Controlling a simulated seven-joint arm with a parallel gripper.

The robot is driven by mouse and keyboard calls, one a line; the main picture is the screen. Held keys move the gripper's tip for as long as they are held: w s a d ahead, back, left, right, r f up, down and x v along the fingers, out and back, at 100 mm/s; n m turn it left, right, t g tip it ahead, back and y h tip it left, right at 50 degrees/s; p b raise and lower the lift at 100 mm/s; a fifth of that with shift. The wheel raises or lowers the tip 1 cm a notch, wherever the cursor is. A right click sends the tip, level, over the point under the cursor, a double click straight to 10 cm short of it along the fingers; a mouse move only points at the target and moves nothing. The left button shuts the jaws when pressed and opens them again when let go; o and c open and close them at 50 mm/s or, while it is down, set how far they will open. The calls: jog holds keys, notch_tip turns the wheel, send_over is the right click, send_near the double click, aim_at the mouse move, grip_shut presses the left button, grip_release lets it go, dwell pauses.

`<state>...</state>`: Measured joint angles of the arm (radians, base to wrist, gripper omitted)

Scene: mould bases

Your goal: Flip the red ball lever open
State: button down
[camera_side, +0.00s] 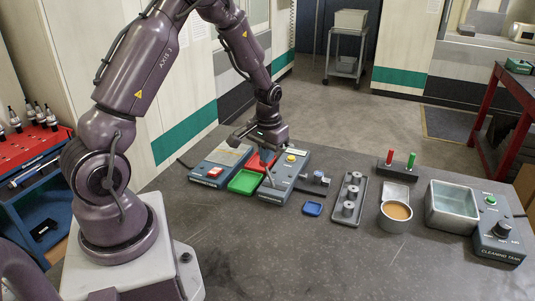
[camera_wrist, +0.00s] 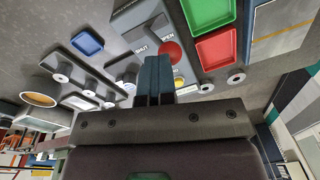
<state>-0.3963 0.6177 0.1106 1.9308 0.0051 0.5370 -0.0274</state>
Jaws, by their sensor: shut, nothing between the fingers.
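The red ball (camera_wrist: 169,52) of the lever shows in the wrist view on a grey unit (camera_wrist: 138,22) marked SHUT and OPEN. It lies close to the OPEN label. My gripper (camera_wrist: 153,62) is shut and empty, its blue fingertips just beside the ball; I cannot tell whether they touch it. In the side view, my gripper (camera_side: 267,155) points down over the grey-blue unit (camera_side: 287,177) with the yellow button (camera_side: 291,158). The ball cannot be made out in the side view, where my gripper and the red tray crowd that spot.
A green tray (camera_side: 243,182) and a red tray (camera_wrist: 217,48) lie beside the unit. A small blue tray (camera_side: 313,208) and a rack of metal cylinders (camera_side: 349,208) stand to its right. The cup (camera_side: 394,218) and cleaning tank (camera_side: 451,207) are farther right. The front tabletop is clear.

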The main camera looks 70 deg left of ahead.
notch_tip(320, 180, up, 12)
jog(key=d, duration=0.1)
jog(key=shift+s+f, duration=0.2)
jog(key=shift+s, duration=0.25)
jog(key=shift+d, duration=0.1)
jog(key=s+d+r+m+t, duration=0.2)
jog(key=s+d+r, duration=0.4)
jog(key=d, duration=0.3)
jog(key=s+d+r+m+t+h, duration=0.1)
jog(key=s+d+r+m+t, duration=0.2)
jog(key=s+d+r, duration=0.3)
jog(key=s+d, duration=0.2)
jog(key=d, duration=0.1)
jog(key=shift+d+m, duration=0.2)
jog(key=shift+m, duration=0.2)
